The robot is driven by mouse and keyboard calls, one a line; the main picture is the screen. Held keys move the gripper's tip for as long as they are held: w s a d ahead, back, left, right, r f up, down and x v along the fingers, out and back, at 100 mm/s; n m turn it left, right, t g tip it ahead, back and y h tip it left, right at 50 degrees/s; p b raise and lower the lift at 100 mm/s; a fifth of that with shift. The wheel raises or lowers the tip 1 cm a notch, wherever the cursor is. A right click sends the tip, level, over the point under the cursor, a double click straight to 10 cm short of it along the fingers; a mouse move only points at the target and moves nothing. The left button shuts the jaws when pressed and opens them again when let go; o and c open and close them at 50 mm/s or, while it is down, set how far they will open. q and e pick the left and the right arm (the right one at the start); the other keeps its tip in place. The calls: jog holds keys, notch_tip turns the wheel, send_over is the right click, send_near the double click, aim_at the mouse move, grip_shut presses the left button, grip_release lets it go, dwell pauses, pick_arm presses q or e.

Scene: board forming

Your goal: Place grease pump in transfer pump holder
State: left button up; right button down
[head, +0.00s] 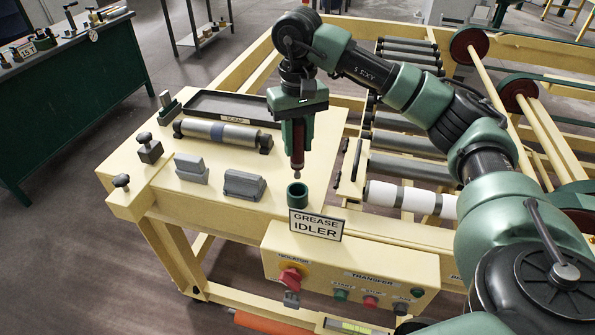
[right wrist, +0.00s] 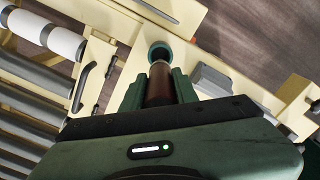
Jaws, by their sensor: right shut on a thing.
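The grease pump (head: 298,143), a dark red-brown cylinder with a thin metal nozzle, hangs upright, nozzle down, in my right gripper (head: 297,130). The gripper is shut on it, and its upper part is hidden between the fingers. A green round cup holder (head: 297,194) stands on the bench's front edge, behind the GREASE IDLER sign. The nozzle is just above the cup's opening, seemingly apart from it. In the right wrist view, the pump (right wrist: 159,84) lies between both green fingers, with the cup (right wrist: 160,52) beyond its end. My left gripper is not in view.
The GREASE IDLER sign (head: 316,225) stands before the cup, above the TRANSFER control panel (head: 350,280). Grey blocks (head: 243,186), a metal roller (head: 222,134) and a black SCRAP tray (head: 232,106) occupy the bench. Conveyor rollers (head: 405,170) lie right.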

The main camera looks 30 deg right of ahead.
aim_at(298, 174)
notch_tip(298, 174, down, 4)
jog(key=shift+r+p, duration=0.1)
jog(key=shift+p, duration=0.25)
notch_tip(298, 174, down, 4)
jog(key=shift+f+p, duration=0.1)
jog(key=shift+p, duration=0.55)
jog(key=shift+f, duration=0.25)
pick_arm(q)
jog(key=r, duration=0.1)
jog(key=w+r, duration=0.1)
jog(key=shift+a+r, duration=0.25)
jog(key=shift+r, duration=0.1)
pick_arm(e)
jog(key=shift+f, duration=0.2)
jog(key=c, duration=1.1)
grip_release()
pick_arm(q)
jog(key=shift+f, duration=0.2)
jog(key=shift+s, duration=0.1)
